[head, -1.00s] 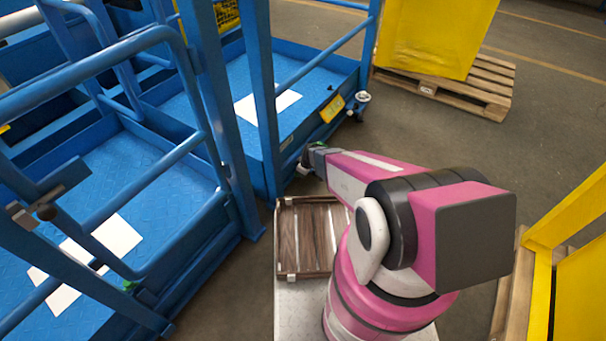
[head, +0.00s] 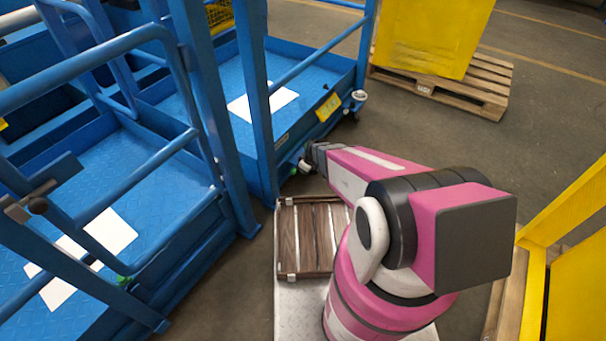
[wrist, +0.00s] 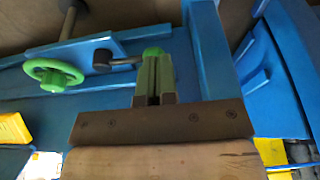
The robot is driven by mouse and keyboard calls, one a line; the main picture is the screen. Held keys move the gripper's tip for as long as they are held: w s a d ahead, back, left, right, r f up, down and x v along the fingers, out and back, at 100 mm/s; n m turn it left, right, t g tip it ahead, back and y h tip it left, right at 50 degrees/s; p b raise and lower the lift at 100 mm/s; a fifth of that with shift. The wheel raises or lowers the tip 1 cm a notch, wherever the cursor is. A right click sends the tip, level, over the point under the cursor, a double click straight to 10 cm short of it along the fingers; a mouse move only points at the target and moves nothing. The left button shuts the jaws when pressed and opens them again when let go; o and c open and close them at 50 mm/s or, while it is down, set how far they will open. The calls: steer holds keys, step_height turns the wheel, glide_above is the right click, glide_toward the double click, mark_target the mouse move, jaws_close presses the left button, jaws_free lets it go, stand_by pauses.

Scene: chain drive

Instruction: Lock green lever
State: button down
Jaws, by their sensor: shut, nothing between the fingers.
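In the wrist view, my gripper (wrist: 154,98) has its two narrow fingers together, with nothing between them. Just beyond the fingertips is the green knob (wrist: 152,51) of a lever with a dark arm (wrist: 124,62) running left to a dark pivot on a blue plate. Whether the fingertips touch the knob cannot be told. A green ring-shaped handwheel (wrist: 53,74) sits left of the pivot. In the head view, my gripper (head: 305,162) is at the near right corner of the farther blue platform (head: 215,95); the lever is not clearly visible there.
Blue rails and posts (head: 262,110) rise left of my arm. A wooden slatted tray (head: 283,240) lies below it. A yellow bin (head: 430,35) stands on a pallet (head: 485,85) at the back. A yellow frame (head: 560,215) is at right. Grey floor is open between.

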steer(key=v, duration=0.5)
steer(key=shift+s+r, duration=0.2)
steer(key=shift+r, duration=0.05)
